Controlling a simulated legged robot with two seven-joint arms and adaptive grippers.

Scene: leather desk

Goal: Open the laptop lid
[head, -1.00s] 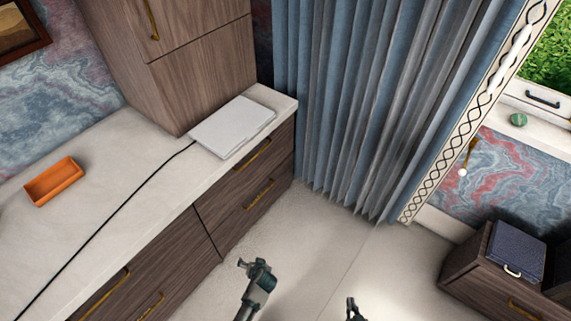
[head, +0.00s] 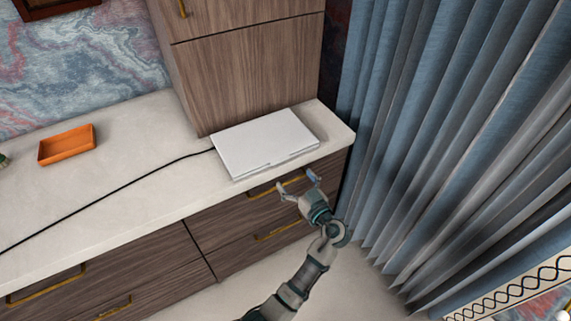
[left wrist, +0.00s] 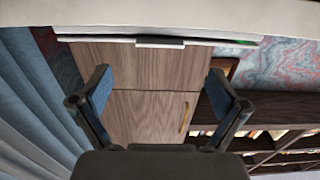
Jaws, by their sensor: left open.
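The laptop (head: 265,142) is a flat white slab with its lid shut. It lies on the pale counter near its right end, close to the front edge. Its thin front edge (left wrist: 160,42) shows near the top of the left wrist view, which looks upside down. My left gripper (head: 297,181) is open and empty, in front of the counter's edge and apart from the laptop. Its two spread fingers (left wrist: 160,90) show in the left wrist view with nothing between them. My right gripper is out of view.
The counter (head: 130,190) has a front edge and drawers with brass handles below. A black cable (head: 120,188) runs left from the laptop. An orange tray (head: 67,146) stands at left. A wooden cabinet (head: 250,70) rises behind the laptop. Blue curtains (head: 450,130) hang at right.

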